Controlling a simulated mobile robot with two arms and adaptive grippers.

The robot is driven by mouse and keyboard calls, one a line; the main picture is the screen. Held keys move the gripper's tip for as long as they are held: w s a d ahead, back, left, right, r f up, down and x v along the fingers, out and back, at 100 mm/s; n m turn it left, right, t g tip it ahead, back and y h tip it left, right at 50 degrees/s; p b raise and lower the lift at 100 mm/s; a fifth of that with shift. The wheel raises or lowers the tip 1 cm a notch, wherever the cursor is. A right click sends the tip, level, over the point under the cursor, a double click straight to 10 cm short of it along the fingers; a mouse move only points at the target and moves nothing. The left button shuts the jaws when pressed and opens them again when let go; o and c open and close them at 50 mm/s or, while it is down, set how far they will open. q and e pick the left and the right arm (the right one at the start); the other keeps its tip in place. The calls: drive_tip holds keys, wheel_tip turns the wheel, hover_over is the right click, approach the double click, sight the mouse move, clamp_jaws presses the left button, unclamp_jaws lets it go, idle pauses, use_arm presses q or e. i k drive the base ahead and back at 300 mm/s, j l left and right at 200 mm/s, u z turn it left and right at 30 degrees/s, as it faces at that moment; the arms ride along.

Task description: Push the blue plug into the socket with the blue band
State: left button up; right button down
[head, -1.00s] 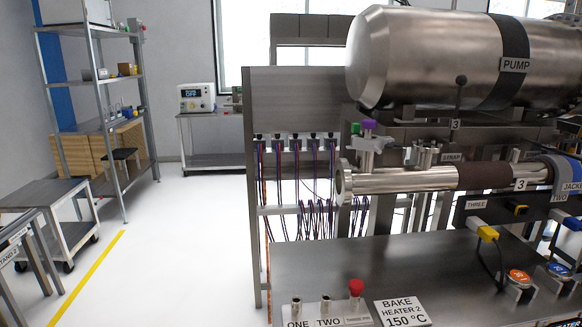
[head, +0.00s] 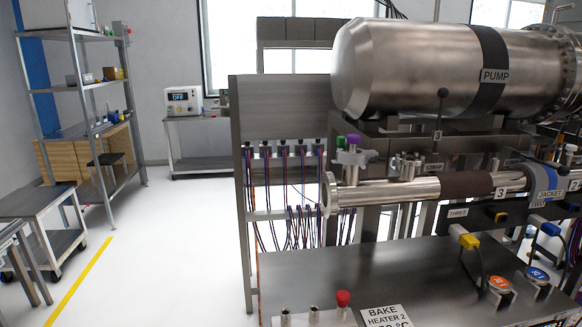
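The blue plug (head: 550,229) is a small block on a dark cable at the right, by the dark strip (head: 478,214) labelled THREE. I cannot tell how deep it sits in anything. A yellow plug (head: 467,239) on its own cable is at the left part of the strip. A small socket with a yellow edge (head: 500,217) shows on the strip between them. I cannot make out a socket with a blue band. Neither of my grippers is in view.
A steel pump (head: 410,75) and a pipe (head: 390,190) with a brown wrap lie above the metal bench top (head: 390,260). An orange knob (head: 499,284) and a blue knob (head: 537,275) stand at its right.

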sight(549, 229)
drive_tip(key=z, duration=1.55)
drive_tip(key=i+l+u, duration=0.3)
drive_tip(key=i+l, duration=0.15)
drive_tip(key=i+l+u, duration=0.3)
drive_tip(key=l, duration=0.3)
drive_tip(key=i, duration=0.05)
